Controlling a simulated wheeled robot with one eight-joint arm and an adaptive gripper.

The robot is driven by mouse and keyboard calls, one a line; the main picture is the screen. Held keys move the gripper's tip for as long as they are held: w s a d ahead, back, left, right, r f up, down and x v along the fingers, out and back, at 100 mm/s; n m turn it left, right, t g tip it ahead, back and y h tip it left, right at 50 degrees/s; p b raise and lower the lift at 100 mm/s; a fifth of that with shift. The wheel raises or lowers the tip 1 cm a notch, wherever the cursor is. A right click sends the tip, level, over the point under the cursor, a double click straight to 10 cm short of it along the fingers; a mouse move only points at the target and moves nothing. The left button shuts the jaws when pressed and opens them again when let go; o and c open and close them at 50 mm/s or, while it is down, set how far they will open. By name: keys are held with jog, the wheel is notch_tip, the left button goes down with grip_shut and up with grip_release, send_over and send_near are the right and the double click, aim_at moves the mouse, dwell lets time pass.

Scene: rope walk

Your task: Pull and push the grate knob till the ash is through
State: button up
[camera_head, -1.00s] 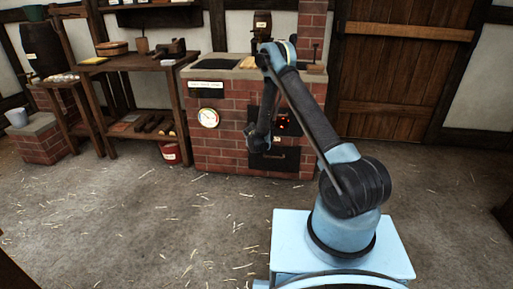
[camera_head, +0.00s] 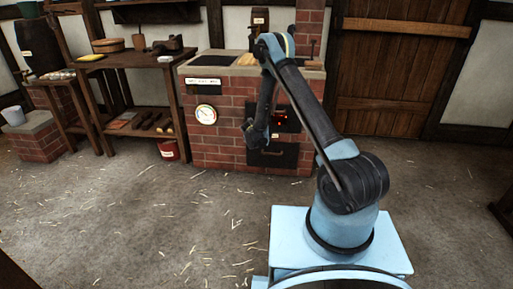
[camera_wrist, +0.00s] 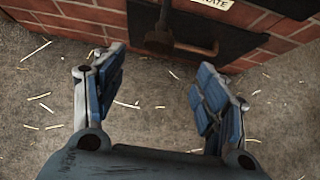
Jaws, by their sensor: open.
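The grate knob (camera_wrist: 158,41) is a dark, rounded end on a short rod, sticking out from the brick stove below a partly cut-off label reading "ATE" (camera_wrist: 212,3). My gripper (camera_wrist: 160,72) is open and empty, with its blue pads spread to either side. The knob shows ahead of the gap between the fingertips, apart from both pads. In the head view my gripper (camera_head: 256,133) hangs in front of the stove (camera_head: 220,140), left of the glowing fire opening (camera_head: 283,114). The arm hides the knob there, and the ash itself cannot be made out.
A dark drawer front (camera_head: 273,156) with a bar handle (camera_wrist: 197,48) sits low on the stove, close to the knob. A round gauge (camera_head: 205,114) is at left. The straw-strewn floor is open.

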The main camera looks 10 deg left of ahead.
jog(key=x, duration=1.4)
jog(key=shift+w+f, duration=0.1)
jog(key=shift+c, duration=0.2)
